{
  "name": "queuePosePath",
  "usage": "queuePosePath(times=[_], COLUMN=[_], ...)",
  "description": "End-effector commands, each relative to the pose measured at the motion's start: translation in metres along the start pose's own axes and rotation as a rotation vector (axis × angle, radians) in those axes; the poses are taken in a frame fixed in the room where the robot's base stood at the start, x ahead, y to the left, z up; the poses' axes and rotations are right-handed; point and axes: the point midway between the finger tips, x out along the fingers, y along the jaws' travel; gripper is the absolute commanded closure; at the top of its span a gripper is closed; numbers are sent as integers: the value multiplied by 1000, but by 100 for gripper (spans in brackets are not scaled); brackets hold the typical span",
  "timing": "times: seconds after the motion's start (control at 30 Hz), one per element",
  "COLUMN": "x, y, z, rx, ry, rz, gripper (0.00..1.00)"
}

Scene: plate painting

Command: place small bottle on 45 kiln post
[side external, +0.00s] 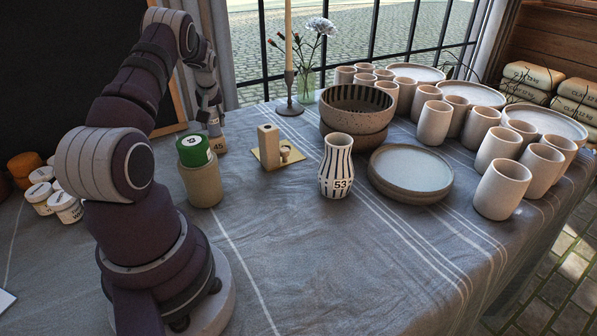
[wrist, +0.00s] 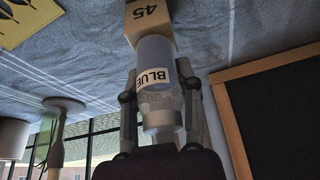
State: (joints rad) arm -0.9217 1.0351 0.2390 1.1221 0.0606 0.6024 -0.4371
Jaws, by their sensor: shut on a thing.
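The small bottle (wrist: 156,55) is bluish and translucent with a "BLUE" label and a pale cap. My gripper (wrist: 157,72) is shut on it, one finger on each side. The wrist view is upside down, so the 45 kiln post (wrist: 150,18) lies below the bottle's base. The bottle is lined up over the post; I cannot tell whether it rests on it or hangs just above. In the side view, the small bottle (side external: 214,128) is upright at the 45 kiln post (side external: 219,146), with my gripper (side external: 211,108) around its upper part.
A yellow board (side external: 258,158) with small blocks is to the right. A candlestick (side external: 290,98), striped vase (side external: 336,166), bowls and cups stand farther right. A dark framed board (side external: 75,60) is behind.

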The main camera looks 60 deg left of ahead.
Motion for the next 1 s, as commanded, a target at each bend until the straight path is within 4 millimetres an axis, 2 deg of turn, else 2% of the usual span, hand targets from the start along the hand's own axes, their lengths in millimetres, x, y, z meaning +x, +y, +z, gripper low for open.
queuePosePath(times=[0.3,0.33,0.53,0.83,1.0], x=[2,3,2,1,-20], y=[0,0,0,0,1], z=[1,1,1,0,-2], rx=[0,0,-1,-1,0], ry=[1,1,1,2,4], rz=[1,1,1,1,2], gripper=[100,66,41,41,41])
